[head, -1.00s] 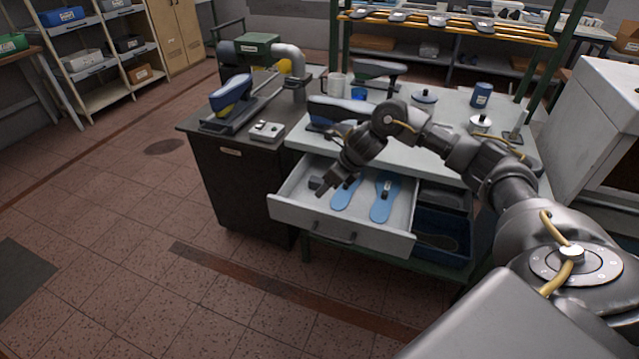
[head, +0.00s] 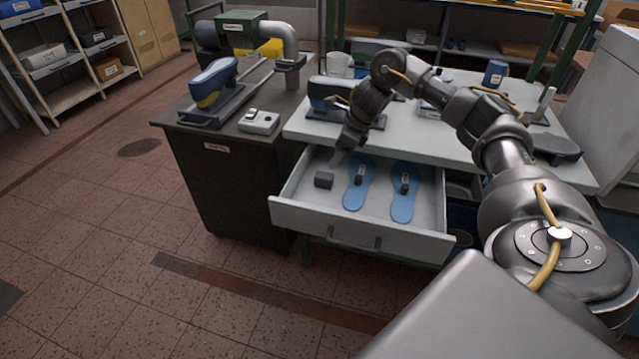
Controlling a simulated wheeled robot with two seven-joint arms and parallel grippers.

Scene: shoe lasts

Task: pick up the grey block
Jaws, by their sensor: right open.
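The small dark grey block (head: 323,180) lies in the left part of the open drawer (head: 345,222), apart from the blue soles. My right gripper (head: 342,158) is open and empty. It hangs over the back left of the drawer, above and a little behind the block in the picture, pointing down. The gap between it and the block looks small, but its height is hard to tell. My left gripper is not in view.
Two blue soles (head: 359,184) with small dark tags lie right of the block. The drawer walls surround them. The white worktop (head: 425,135) above holds a blue shoe last (head: 333,92) and a blue can (head: 495,72). A dark cabinet (head: 225,185) stands left.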

